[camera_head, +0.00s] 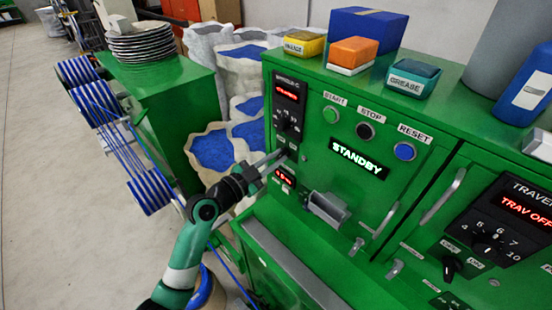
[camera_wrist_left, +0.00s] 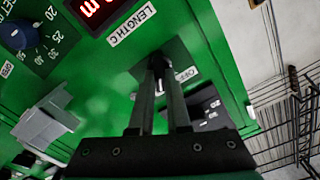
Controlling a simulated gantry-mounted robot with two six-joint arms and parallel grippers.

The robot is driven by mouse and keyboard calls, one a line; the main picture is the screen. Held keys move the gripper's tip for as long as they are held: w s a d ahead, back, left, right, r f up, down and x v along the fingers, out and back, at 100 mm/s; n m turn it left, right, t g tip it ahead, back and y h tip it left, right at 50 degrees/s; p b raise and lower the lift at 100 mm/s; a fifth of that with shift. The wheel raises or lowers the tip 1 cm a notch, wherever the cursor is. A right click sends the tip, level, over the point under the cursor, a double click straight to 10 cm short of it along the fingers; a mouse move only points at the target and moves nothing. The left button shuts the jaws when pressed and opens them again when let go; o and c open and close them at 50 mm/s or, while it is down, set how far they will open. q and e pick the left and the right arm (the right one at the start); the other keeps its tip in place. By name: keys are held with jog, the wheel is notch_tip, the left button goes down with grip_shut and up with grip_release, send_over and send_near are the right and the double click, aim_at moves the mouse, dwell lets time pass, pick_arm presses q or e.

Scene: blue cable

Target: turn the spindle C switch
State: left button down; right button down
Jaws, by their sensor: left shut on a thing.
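The spindle C panel (camera_head: 288,105) is a black unit with a red display and a dial, on the left end of the green cabinet in the head view. Below it, my left gripper (camera_head: 283,155) reaches in to the cabinet face. In the left wrist view, the two fingers (camera_wrist_left: 160,75) are shut on the small dark switch knob (camera_wrist_left: 158,62), on a dark plate beside an OFF label (camera_wrist_left: 187,74). The fingers hide much of the knob, so its exact angle is unclear. My right gripper is not in view.
A LENGTH C display (camera_wrist_left: 97,8) sits close to the knob. A grey protruding part (camera_head: 328,208) is right of the gripper. START (camera_head: 331,114), STOP (camera_head: 365,130) and RESET (camera_head: 404,151) buttons flank the STANDBY display (camera_head: 358,158). Sacks of blue pellets (camera_head: 212,150) stand at left.

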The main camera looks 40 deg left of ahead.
pick_arm(q)
jog(key=shift+n, duration=0.3)
jog(key=n, duration=0.3)
jog(key=n+p, duration=0.1)
jog(key=n, duration=0.3)
jog(key=n+p, duration=0.1)
jog(key=n, duration=0.3)
jog(key=shift+a, duration=0.3)
jog(key=shift+n, duration=0.3)
dwell(0.4)
jog(key=c, duration=0.9)
grip_release()
jog(key=shift+s, duration=0.1)
jog(key=s, duration=1.1)
jog(key=shift+s+a, duration=0.15)
jog(key=shift+s, duration=0.1)
